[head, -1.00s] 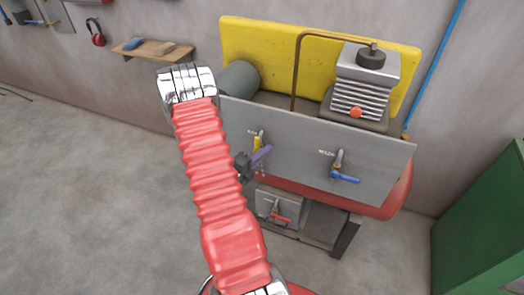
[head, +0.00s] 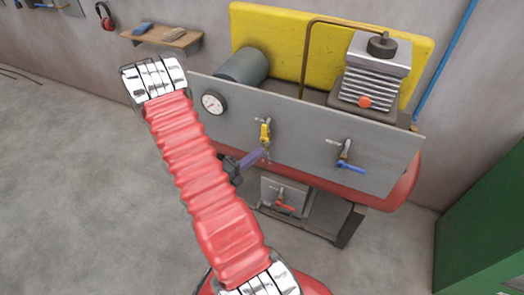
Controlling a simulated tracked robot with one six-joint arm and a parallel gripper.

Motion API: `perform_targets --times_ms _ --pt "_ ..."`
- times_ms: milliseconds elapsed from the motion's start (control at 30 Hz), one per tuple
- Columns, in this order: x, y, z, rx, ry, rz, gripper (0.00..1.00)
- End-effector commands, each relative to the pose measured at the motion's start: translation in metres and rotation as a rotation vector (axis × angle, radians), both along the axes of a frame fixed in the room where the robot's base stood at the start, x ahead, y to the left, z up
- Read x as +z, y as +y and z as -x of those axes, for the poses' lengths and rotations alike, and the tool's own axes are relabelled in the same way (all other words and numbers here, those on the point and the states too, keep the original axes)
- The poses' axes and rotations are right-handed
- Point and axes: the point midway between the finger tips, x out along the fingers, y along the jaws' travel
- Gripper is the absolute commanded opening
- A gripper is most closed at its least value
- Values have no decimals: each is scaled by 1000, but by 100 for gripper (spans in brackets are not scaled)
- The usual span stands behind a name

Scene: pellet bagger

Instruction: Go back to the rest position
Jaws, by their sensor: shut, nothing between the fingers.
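My gripper (head: 264,153) is partly in view beyond my red-sleeved arm, in front of the grey panel (head: 308,142) of the machine. Its dark body shows at the arm's edge, and its purple fingers point right, shut and empty. The fingertips appear just below the yellow-handled valve (head: 265,134); whether they touch the panel or valve I cannot tell. The yellow handle hangs down. A blue-handled valve (head: 349,167) sits to the right, its handle pointing right. A red-handled valve (head: 284,207) is on a small plate below the panel.
A pressure gauge (head: 213,103) is at the panel's left. A motor block (head: 373,75) and copper pipe stand behind the panel, before a yellow board (head: 285,40). A green cabinet (head: 490,235) is at right, a wall shelf (head: 161,38) at upper left. Floor at left is clear.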

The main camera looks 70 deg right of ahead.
Motion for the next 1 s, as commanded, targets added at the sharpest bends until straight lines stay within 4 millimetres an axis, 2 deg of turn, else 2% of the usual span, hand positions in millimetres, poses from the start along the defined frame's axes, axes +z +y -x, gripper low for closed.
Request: perform_targets --times_ms 900,1000 --pt "0 3 0 -2 25 -9 0" --pt "-11 4 0 0 69 -69 0"
